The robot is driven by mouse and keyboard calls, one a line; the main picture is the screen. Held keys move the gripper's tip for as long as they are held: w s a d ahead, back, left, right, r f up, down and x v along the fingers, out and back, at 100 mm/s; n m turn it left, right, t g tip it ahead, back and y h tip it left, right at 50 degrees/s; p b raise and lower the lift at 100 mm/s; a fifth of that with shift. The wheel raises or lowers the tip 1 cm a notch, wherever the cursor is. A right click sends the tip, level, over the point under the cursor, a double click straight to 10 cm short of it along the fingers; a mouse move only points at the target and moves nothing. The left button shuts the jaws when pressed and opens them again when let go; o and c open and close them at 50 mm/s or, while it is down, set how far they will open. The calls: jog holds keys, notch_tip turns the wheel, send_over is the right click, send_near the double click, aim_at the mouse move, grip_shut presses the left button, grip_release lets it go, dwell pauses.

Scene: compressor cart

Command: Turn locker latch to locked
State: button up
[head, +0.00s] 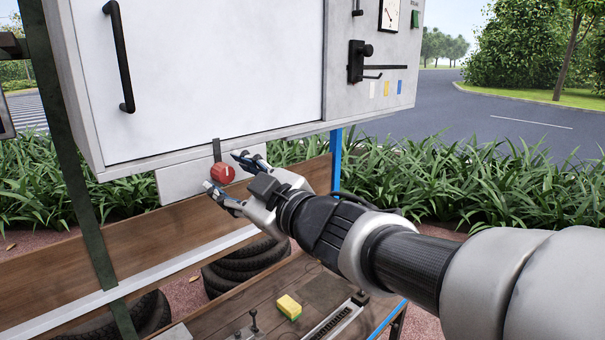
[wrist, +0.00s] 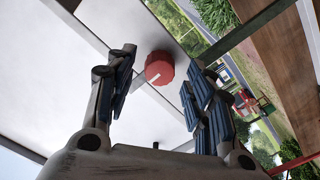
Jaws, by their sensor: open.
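The locker latch appears to be the round red knob (head: 223,173) with a short white mark, on a pale plate (head: 180,183) below the white locker door (head: 215,75). The mark looks roughly upright in the head view. In the wrist view the red knob (wrist: 159,67) sits between and beyond the fingertips, its mark slanted. My gripper (head: 229,172) is open, one finger above right of the knob and one below left. The wrist view also shows my gripper (wrist: 163,75) with a gap on both sides of the knob. I cannot tell whether either finger touches it.
A black door handle (head: 119,57) is at upper left. A panel with a black lever (head: 357,62) and gauge (head: 390,14) is at right. Below are a wooden board (head: 130,245), tyres (head: 245,265) and a bench with a yellow block (head: 289,307). A dark post stands at left.

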jog(key=v, duration=1)
jog(key=shift+s, duration=0.2)
jog(key=d+f+m+t+h, duration=0.1)
jog(key=d+f+m+h, duration=0.3)
jog(key=d+m+h, duration=0.45)
jog(key=d+f+m+t+h, duration=0.1)
jog(key=d+f+m+h, duration=0.3)
jog(key=d, duration=0.8)
jog(key=s+d+f+m+g+h+b, duration=0.1)
jog(key=s+f+m+g, duration=0.3)
jog(key=s+f, duration=1.2)
jog(key=s+d+g, duration=0.1)
jog(key=s+g, duration=0.2)
jog(key=g, duration=0.1)
jog(key=shift+s+d+g+b, duration=0.25)
jog(key=shift+s+g+b, duration=0.05)
jog(key=shift+s+g, duration=0.1)
jog(key=shift+f, duration=0.15)
